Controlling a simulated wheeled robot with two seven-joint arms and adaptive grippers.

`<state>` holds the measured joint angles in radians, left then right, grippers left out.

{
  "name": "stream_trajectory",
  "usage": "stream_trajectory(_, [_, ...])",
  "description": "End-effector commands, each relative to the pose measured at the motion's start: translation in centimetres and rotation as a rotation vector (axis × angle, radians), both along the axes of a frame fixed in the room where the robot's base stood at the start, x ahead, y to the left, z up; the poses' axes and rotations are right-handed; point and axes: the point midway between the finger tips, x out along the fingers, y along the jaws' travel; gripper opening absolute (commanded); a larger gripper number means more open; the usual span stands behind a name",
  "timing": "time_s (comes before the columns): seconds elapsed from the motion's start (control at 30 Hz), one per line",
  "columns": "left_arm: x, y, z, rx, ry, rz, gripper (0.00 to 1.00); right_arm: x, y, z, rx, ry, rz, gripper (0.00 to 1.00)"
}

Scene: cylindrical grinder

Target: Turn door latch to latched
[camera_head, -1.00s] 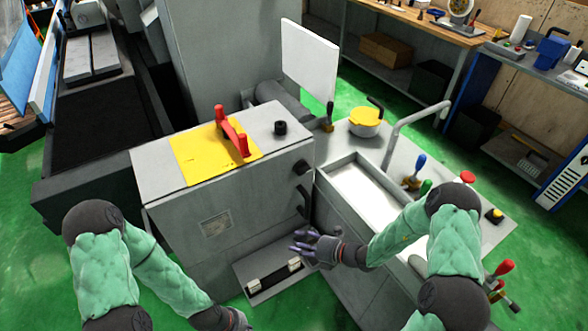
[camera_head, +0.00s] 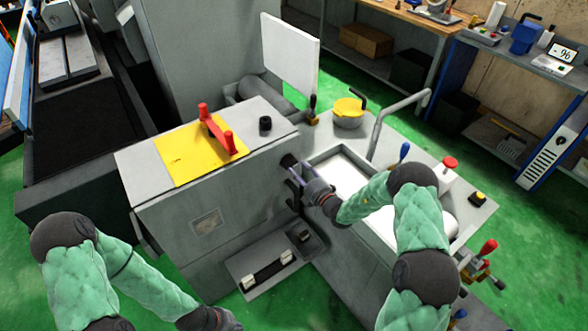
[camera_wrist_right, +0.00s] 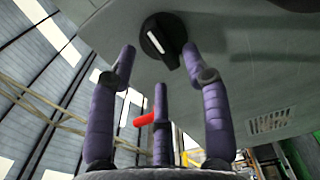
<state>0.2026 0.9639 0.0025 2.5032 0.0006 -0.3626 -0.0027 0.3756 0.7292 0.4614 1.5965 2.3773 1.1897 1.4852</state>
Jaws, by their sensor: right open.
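The door latch is a round black knob (camera_head: 288,160) on the right-hand face of the grey cabinet (camera_head: 215,205). In the right wrist view the latch (camera_wrist_right: 162,40) shows a raised grip with a white mark, tilted slightly from upright in the picture. My right gripper (camera_head: 293,180) is close to the latch, just below it in the head view. In the wrist view its purple fingers (camera_wrist_right: 159,56) are spread, with the latch beyond and between their tips; contact cannot be told. My left gripper (camera_head: 225,321) is low at the bottom edge, away from the cabinet, its fingers partly cut off.
A yellow plate with a red handle (camera_head: 218,132) and a small black knob (camera_head: 265,123) are on the cabinet top. A grey machine bed with a white-floored trough (camera_head: 345,178) lies right of the gripper. A curved pipe (camera_head: 385,118) rises behind it.

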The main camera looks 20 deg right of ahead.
Motion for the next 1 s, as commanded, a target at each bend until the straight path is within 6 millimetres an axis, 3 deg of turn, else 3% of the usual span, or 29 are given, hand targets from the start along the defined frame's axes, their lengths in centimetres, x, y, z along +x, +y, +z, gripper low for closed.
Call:
stream_trajectory(0.23, [0.0, 0.0, -0.6, 0.000, 0.000, 0.000, 0.00, 2.6, 1.0, 0.0, -0.001, -0.001, 0.002, 0.49])
stream_trajectory(0.6, [0.0, 0.0, -0.6, 0.000, 0.000, 0.000, 0.00, 3.1, 1.2, 0.0, -0.001, 0.001, 0.001, 0.49])
stream_trajectory(0.63, [0.0, 0.0, -0.6, 0.000, 0.000, 0.000, 0.00, 3.1, 1.2, 0.0, -0.001, 0.001, 0.001, 0.46])
stream_trajectory(0.8, [0.0, 0.0, -0.6, 0.000, 0.000, 0.000, 0.00, 3.1, 1.2, 0.0, -0.001, 0.001, 0.001, 0.00])
stream_trajectory(1.0, [0.0, 0.0, -0.6, 0.000, 0.000, 0.000, 0.00, 3.1, 1.2, 0.0, -0.004, 0.000, 0.001, 0.00])
